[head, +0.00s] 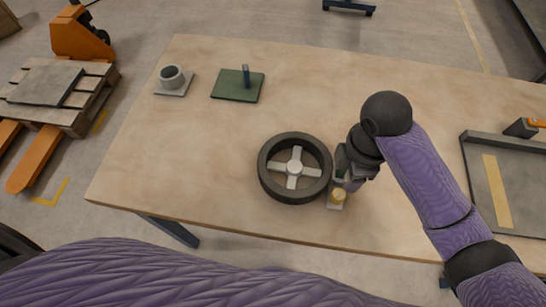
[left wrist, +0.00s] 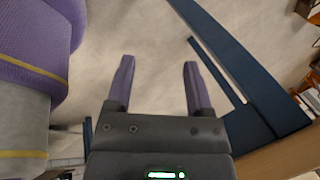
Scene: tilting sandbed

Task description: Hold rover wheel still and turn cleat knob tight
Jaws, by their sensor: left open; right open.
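The rover wheel (head: 265,174) has a dark rim and pale spokes with a round hub. It lies flat near the table's front edge in the head view. The yellow cleat knob (head: 339,195) sits on a small pale block just right of the wheel. My right gripper (head: 347,182) is open, close above the wheel's right side and the knob. It hides part of the block, and I cannot tell whether it touches anything. My left gripper (left wrist: 158,62) is open and empty over bare floor in the left wrist view. It is not visible in the head view.
The wooden table (head: 220,140) is clear left of the wheel. A grey cup-shaped part (head: 171,78) and a green plate (head: 236,91) with an upright post stand at the back left. A grey tray (head: 480,170) lies at the right. A pallet jack (head: 82,38) stands on the floor.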

